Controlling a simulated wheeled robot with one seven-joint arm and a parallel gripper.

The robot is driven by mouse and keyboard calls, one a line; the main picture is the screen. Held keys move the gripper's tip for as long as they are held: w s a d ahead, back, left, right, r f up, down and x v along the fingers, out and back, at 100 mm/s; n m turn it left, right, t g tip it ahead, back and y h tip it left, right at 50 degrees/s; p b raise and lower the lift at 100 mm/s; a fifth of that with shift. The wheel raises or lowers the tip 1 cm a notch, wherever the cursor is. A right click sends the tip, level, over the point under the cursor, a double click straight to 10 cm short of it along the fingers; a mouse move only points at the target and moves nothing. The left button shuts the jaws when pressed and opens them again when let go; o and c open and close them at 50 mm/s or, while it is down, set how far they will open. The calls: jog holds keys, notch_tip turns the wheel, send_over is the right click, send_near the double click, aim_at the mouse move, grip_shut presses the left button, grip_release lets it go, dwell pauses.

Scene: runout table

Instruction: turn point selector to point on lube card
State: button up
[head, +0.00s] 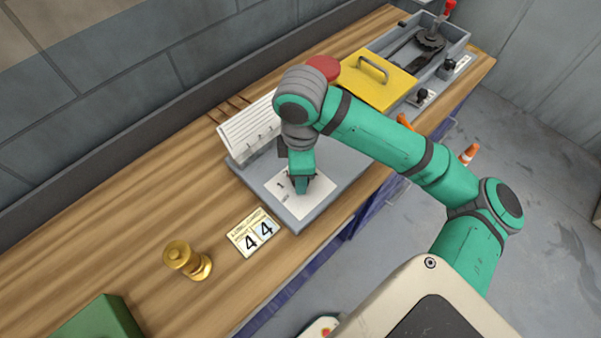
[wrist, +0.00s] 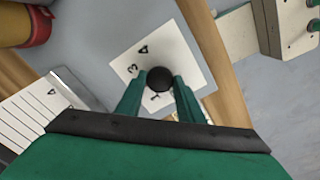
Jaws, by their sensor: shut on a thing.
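The point selector is a black round knob (wrist: 160,80) on a white plate (wrist: 140,62) with printed numerals; 4, 3 and 1 show in the wrist view. My gripper (head: 301,186) is shut on the knob, with one green finger on each side of it. Which numeral the knob points at cannot be made out. In the head view the plate (head: 318,203) is partly hidden by my gripper and the knob is hidden.
A white slotted panel (head: 250,130) stands behind my gripper on the grey base (head: 345,160). A yellow cover (head: 372,83) with a handle and a grey tray with gears lie further right. A brass weight (head: 180,255) and a green box (head: 97,322) stand on the left.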

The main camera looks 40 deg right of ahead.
jog(key=m, duration=0.4)
jog(key=shift+m, duration=0.3)
jog(key=m, duration=1.3)
jog(key=shift+m, duration=0.4)
jog(key=o, duration=1)
jog(key=shift+o, duration=0.2)
